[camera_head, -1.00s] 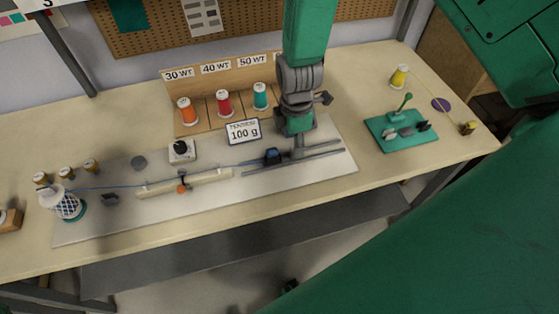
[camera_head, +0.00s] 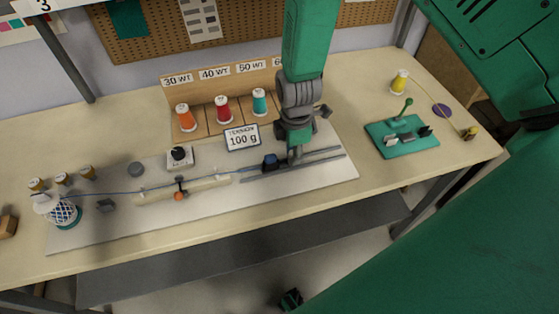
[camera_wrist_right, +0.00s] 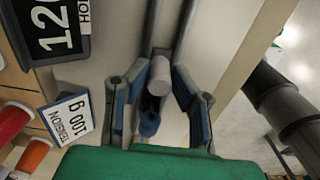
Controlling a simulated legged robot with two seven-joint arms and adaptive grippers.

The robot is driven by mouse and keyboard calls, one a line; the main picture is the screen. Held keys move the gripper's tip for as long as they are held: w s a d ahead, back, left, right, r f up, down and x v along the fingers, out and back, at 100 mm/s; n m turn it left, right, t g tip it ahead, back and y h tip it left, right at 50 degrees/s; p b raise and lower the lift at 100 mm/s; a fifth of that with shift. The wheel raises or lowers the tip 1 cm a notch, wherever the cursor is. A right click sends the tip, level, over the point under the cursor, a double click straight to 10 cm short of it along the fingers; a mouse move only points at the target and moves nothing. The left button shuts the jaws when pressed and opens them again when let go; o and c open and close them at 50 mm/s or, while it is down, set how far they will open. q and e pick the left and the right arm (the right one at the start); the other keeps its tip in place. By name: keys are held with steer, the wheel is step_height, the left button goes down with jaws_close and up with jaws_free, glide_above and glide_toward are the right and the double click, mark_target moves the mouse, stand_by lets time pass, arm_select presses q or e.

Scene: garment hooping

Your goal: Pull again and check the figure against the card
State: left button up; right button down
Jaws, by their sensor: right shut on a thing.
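My right gripper (camera_head: 295,158) is at the right part of the tension board, low over the twin rails (camera_head: 320,156). It is shut on the slider, whose blue block (camera_head: 270,161) shows just left of it. In the right wrist view the two fingers (camera_wrist_right: 160,108) flank the slider's grey cylinder (camera_wrist_right: 159,76) and dark blue part. A blue thread (camera_head: 125,191) runs from the slider left to a patterned cone (camera_head: 63,212). The card (camera_head: 242,138) reads "TENSION 100 g". The display (camera_wrist_right: 57,25) reads 120 with "HOL" below, cut off; my arm hides it in the head view.
Orange, red and teal spools (camera_head: 222,109) stand at the rack behind the board. A black-knobbed box (camera_head: 180,157) and a pale bar (camera_head: 205,184) lie along the thread. A green fixture (camera_head: 402,138) and a yellow spool (camera_head: 399,82) are at the right. The front table strip is clear.

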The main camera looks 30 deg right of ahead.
steer(key=shift+w+d, duration=0.1)
steer(key=shift+d, duration=0.05)
steer(key=shift+s+d+r+p, duration=0.1)
steer(key=shift+s+d+p, duration=0.1)
steer(key=shift+d, duration=0.95)
steer(key=shift+s+d+r+p, duration=0.1)
steer(key=shift+s+d, duration=0.05)
steer(key=shift+d, duration=0.95)
steer(key=c, duration=1.5)
jaws_free()
steer(key=o, duration=0.3)
steer(key=shift+s+f, duration=0.1)
steer(key=shift+f, duration=0.05)
step_height(320, 180, up, 7)
steer(key=p, duration=0.6)
steer(key=shift+s, duration=0.15)
